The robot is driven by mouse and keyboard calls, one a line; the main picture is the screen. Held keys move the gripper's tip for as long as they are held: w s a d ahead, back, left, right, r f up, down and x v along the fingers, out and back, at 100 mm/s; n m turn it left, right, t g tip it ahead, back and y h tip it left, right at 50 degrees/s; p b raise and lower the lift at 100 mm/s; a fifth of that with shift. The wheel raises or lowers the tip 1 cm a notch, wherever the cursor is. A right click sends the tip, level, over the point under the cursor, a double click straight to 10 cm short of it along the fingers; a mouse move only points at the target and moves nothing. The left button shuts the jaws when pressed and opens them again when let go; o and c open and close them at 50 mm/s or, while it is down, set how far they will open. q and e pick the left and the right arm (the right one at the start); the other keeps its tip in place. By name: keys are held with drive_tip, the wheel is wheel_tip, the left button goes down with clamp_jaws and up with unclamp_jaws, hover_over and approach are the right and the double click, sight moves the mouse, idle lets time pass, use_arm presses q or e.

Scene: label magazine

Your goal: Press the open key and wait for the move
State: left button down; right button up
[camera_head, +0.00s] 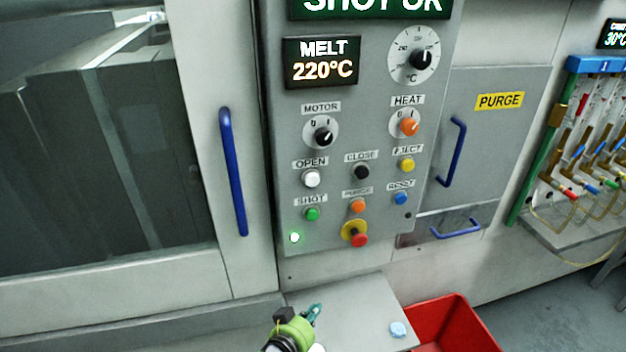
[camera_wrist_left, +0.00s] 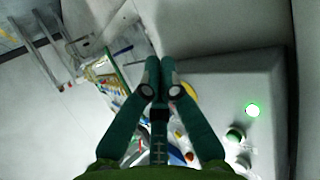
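The open key (camera_head: 312,178) is a white round button under the OPEN label on the grey control panel (camera_head: 285,200). My left gripper (camera_head: 317,309) is below the panel, over the grey shelf, apart from the key. In the left wrist view its two teal fingers (camera_wrist_left: 160,65) come together at the tips with nothing seen between them. My right gripper is not in view.
The green shot key (camera_head: 312,214), a lit green lamp (camera_head: 294,238) and a red emergency stop (camera_head: 360,240) sit below. The black close key (camera_head: 362,172) is beside. A door with a blue handle (camera_head: 232,170) is left. A red bin (camera_head: 455,325) stands right of the shelf.

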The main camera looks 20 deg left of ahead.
sight(312, 180)
use_arm(q)
wheel_tip(312, 180, up, 29)
drive_tip(key=d+t+h, duration=0.2)
drive_tip(key=t, duration=0.4)
drive_tip(key=shift+s+d+n+p, duration=0.15)
drive_tip(key=shift+d+n+p, duration=0.2)
drive_tip(key=shift+n, duration=0.05)
drive_tip(key=shift+w+a+f, duration=0.1)
drive_tip(key=shift+w+a, duration=0.7)
drive_tip(key=shift+w, duration=0.45)
drive_tip(key=shift+w+a+r, duration=0.1)
drive_tip(key=shift+w+a, duration=0.75)
drive_tip(key=shift+w, duration=0.35)
drive_tip(key=shift+w+a+f, duration=0.1)
drive_tip(key=shift+w+a, duration=0.7)
drive_tip(key=shift+w, duration=0.45)
drive_tip(key=shift+w+a, duration=0.1)
drive_tip(key=shift+w+a, duration=0.15)
drive_tip(key=shift+w, duration=0.1)
